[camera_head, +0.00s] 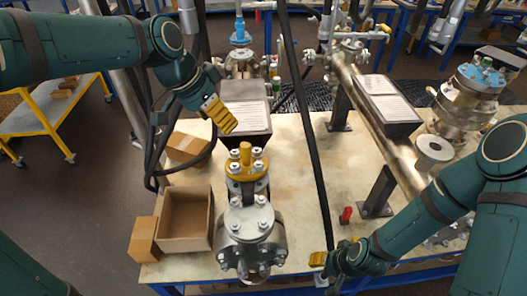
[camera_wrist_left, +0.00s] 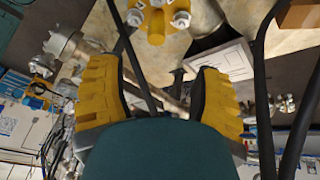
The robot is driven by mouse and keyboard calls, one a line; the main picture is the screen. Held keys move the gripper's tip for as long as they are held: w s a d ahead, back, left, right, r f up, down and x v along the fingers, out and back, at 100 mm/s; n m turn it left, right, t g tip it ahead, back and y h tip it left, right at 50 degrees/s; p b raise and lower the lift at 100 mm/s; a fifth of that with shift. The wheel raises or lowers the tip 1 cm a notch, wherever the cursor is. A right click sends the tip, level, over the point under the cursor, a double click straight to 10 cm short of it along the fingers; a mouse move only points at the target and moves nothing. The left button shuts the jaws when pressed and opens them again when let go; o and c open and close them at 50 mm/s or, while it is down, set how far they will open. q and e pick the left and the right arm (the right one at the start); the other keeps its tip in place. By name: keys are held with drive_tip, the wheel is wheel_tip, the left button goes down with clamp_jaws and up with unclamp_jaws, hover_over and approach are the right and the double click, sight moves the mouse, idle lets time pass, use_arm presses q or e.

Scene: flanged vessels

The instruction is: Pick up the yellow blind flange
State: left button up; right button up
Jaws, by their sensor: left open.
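The yellow blind flange (camera_head: 246,165) lies on top of the upright metal vessel in the middle of the table, with bolts around it and a yellow knob at its centre. In the left wrist view, part of the yellow flange (camera_wrist_left: 156,22) shows at the top edge, between bolts. My left gripper (camera_head: 219,115) is above and behind the flange, slightly to the left, and apart from it. In the left wrist view, its yellow fingers (camera_wrist_left: 160,98) are spread wide with nothing held. My right gripper (camera_head: 318,262) is low at the table's front edge; its jaw opening is unclear.
An open cardboard box (camera_head: 185,218) stands left of the vessel, with a smaller box (camera_head: 187,147) behind it. A black case with a white panel (camera_head: 245,110) is behind the flange. A black cable (camera_head: 308,130) hangs to the right. A red-handled item (camera_head: 346,214) stands at right.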

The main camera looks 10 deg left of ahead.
sight(241, 147)
use_arm(q)
drive_tip(key=b+x, duration=0.1)
drive_tip(key=x, duration=0.6)
drive_tip(key=shift+d, duration=0.1)
drive_tip(key=shift+b+x, duration=0.3)
drive_tip(key=shift+x, duration=2.65)
drive_tip(key=shift+s, duration=0.2)
clamp_jaws()
